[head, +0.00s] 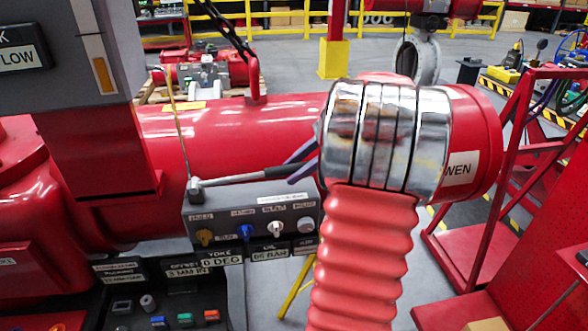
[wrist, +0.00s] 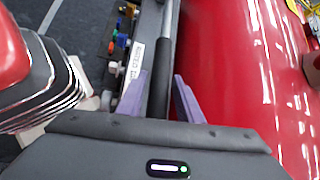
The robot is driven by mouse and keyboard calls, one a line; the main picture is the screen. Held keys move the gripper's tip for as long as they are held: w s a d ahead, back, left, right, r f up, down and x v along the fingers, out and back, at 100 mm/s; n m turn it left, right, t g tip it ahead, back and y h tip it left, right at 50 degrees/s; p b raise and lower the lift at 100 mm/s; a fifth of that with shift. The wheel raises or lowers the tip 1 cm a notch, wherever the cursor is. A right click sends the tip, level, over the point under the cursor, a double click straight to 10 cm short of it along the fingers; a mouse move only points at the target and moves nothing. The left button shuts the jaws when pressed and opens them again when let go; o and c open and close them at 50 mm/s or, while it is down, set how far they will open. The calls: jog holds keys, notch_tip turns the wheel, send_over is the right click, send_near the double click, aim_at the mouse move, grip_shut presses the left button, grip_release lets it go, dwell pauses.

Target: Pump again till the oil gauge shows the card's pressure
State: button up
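The pump lever (head: 245,177) is a grey rod with a black grip, rising to the right from its pivot on a grey valve block (head: 205,214). The black grip also shows in the wrist view (wrist: 161,80). My gripper (head: 287,173) has its two purple fingers on either side of the grip; it shows from above in the wrist view (wrist: 162,88). Whether both fingers press on the grip is unclear. The oil gauge (head: 270,254) is a small label-like display under the block; it seems to read 65 BAR, though the first digit is blurred. I cannot identify the card.
The large red actuator cylinder (head: 240,130) lies close behind the lever. A yoke display (head: 221,260) reading 0 DEG sits beside the oil gauge. A control panel with coloured buttons (head: 184,318) is below. A red frame (head: 500,190) stands at the right.

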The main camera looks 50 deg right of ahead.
jog(key=shift+o, duration=0.7)
jog(key=shift+s+r, duration=0.1)
jog(key=shift+r, duration=0.05)
jog(key=v, duration=1.3)
jog(key=shift+s+d, duration=0.2)
jog(key=shift+c, duration=0.5)
